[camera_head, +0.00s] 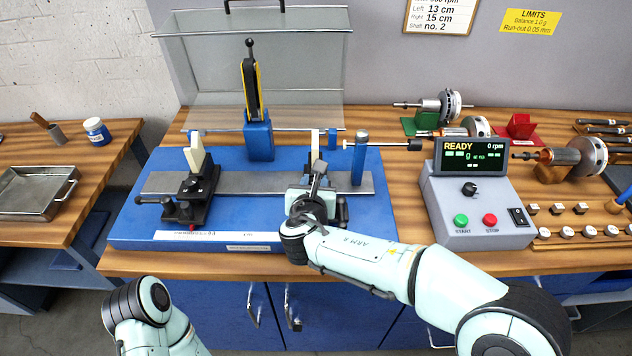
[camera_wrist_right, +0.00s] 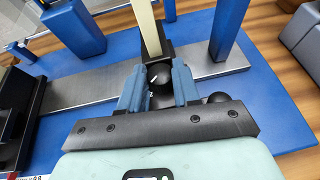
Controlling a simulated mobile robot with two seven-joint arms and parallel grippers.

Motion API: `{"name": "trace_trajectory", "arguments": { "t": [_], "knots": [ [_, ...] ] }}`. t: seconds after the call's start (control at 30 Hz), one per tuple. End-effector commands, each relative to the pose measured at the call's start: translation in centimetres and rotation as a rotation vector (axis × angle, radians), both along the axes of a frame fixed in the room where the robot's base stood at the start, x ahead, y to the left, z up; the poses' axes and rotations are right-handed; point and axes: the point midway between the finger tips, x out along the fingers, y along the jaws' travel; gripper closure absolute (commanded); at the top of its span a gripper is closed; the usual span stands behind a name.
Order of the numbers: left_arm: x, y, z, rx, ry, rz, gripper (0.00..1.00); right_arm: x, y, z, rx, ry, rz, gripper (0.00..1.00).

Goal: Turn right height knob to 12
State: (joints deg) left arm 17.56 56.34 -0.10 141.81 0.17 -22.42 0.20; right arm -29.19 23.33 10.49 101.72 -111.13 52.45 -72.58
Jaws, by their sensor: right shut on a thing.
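The right height knob (camera_wrist_right: 160,77) is a round black knob with a white pointer line, at the foot of the right pedestal. My right gripper (camera_wrist_right: 159,88) is shut on it, with one blue finger on each side. In the head view my right gripper (camera_head: 315,185) is over the right pedestal, and my wrist hides the knob. The right pedestal carries an upright cream support (camera_wrist_right: 148,28). The left pedestal (camera_head: 192,190) stands on the same steel rail. In the head view my left arm shows at the bottom left, but its gripper is out of view.
The blue balancing machine base (camera_head: 130,222) lies on the wooden bench. A blue post (camera_head: 359,160) stands just right of the right pedestal. A control box (camera_head: 478,215) reading READY and 0 rpm is further right. A wall card (camera_head: 440,14) lists Left 13 cm, Right 15 cm.

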Motion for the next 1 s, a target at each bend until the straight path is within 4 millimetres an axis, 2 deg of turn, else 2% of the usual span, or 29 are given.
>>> {"name": "trace_trajectory", "arguments": {
  "t": [0.37, 0.87, 0.9, 0.97, 1.0],
  "knots": [
    [-0.14, 0.02, 0.88, -0.001, 0.009, -0.002, 0.67, 0.04, 0.33, 0.04, -0.001, 0.0, -0.162, 0.99],
    [-0.12, 0.0, 0.97, -0.001, 0.009, -0.002, 0.67, 0.06, 0.26, -0.02, -0.001, 0.0, -0.185, 0.99],
    [-0.12, 0.0, 0.97, -0.001, 0.009, -0.002, 0.67, 0.06, 0.26, -0.02, -0.001, 0.0, -0.185, 0.62],
    [-0.12, 0.0, 0.97, -0.001, 0.009, -0.002, 0.67, 0.06, 0.26, -0.02, -0.001, 0.0, -0.185, 0.43],
    [-0.12, 0.0, 0.97, -0.001, 0.009, -0.002, 0.67, 0.06, 0.26, -0.02, -0.001, 0.0, -0.185, 0.43]
  ]
}}
